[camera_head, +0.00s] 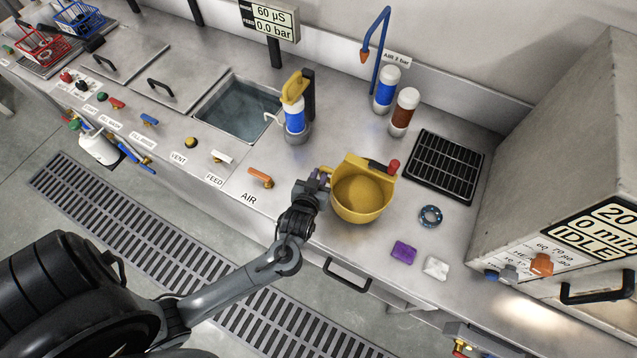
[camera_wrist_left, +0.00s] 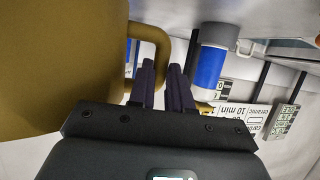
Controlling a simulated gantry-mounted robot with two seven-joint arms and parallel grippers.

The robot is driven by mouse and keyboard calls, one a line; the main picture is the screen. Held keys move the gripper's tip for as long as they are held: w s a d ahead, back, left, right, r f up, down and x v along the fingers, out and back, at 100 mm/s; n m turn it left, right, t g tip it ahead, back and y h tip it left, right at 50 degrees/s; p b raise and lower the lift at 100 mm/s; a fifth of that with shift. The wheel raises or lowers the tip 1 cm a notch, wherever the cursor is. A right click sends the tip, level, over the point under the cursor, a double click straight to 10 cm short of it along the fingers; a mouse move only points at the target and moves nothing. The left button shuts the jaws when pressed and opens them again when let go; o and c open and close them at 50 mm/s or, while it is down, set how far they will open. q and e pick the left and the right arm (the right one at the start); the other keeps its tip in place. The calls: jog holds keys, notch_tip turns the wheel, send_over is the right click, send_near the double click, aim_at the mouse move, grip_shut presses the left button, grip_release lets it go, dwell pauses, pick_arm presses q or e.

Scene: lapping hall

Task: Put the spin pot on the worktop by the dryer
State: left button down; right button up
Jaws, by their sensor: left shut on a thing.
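The yellow spin pot (camera_head: 360,198) is a round open bowl at the front middle of the worktop (camera_head: 330,270); a dark bar with a red end (camera_head: 383,166) shows at its back rim. My left gripper (camera_head: 318,184) reaches it from the left and is shut on its side handle. In the left wrist view the pot (camera_wrist_left: 60,60) fills the upper left, and its looped handle (camera_wrist_left: 160,38) runs down to the fingers (camera_wrist_left: 162,85). I cannot tell whether its base touches the worktop. The dryer (camera_head: 560,180) is the grey box at the right. My right gripper is not in view.
A black grate (camera_head: 445,165) lies behind and right of the pot. A dark ring (camera_head: 430,216), a purple block (camera_head: 404,252) and a white block (camera_head: 436,268) lie between pot and dryer. Blue and brown canisters (camera_head: 404,112) stand behind; a water basin (camera_head: 240,108) is left.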

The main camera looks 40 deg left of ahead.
pick_arm(q)
jog(key=shift+f+b, duration=0.3)
jog(key=shift+f, duration=1.75)
jog(key=c, duration=1.1)
grip_release()
jog(key=shift+o, duration=0.2)
jog(key=s+d+r+m+g+h, duration=0.3)
jog(key=s+d+r+g, duration=0.1)
jog(key=s, duration=0.6)
jog(key=s+d+r+m+g+h+p, duration=0.1)
jog(key=s+d+r+m+g+h, duration=0.1)
jog(key=s, duration=0.7)
notch_tip(320, 180, up, 3)
jog(key=d+m+g, duration=0.1)
jog(key=m+g, duration=0.1)
jog(key=shift+s+d+f+g+h, duration=0.2)
jog(key=shift+s+d+g+h, duration=0.1)
jog(key=shift+s+d+h, duration=0.1)
